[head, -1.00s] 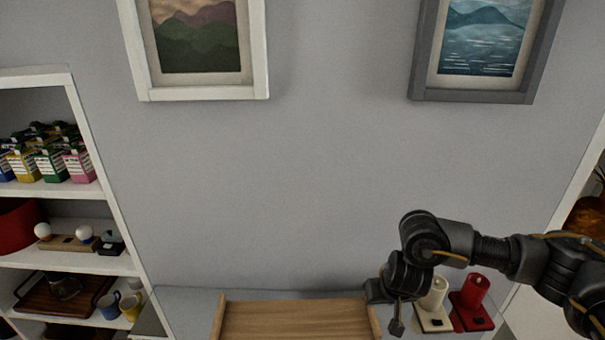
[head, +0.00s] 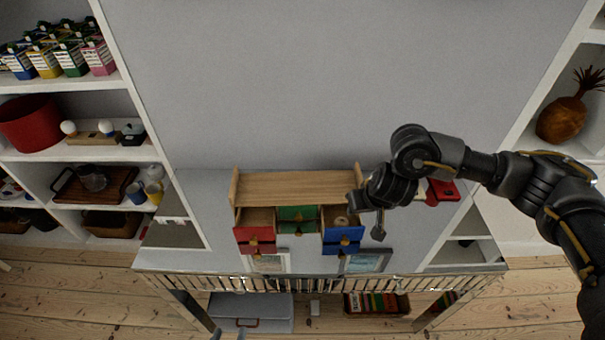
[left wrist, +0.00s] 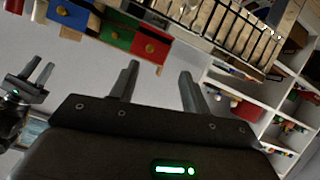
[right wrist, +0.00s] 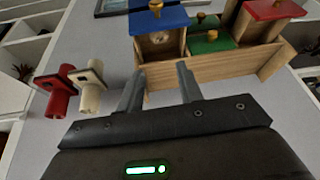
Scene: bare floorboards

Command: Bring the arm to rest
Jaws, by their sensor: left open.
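My left gripper (left wrist: 158,75) is open and empty, with its two fingers apart in the left wrist view. In the head view only its fingertips (head: 228,334) show at the bottom edge. My right gripper (right wrist: 160,75) is open, with nothing between its fingers in the right wrist view. It also shows at the left edge of the left wrist view (left wrist: 42,74). In the head view my right arm comes in from the right, and its dark gripper (head: 370,212) hangs over the right side of a small wooden drawer unit.
The wooden drawer unit (head: 295,187) has red, green and blue drawers standing open. Cream (right wrist: 92,88) and red (right wrist: 58,92) candle holders stand beside it. A rail (head: 300,284) runs along the tabletop's front edge. White shelves (head: 68,101) flank the table. Wall space above is clear.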

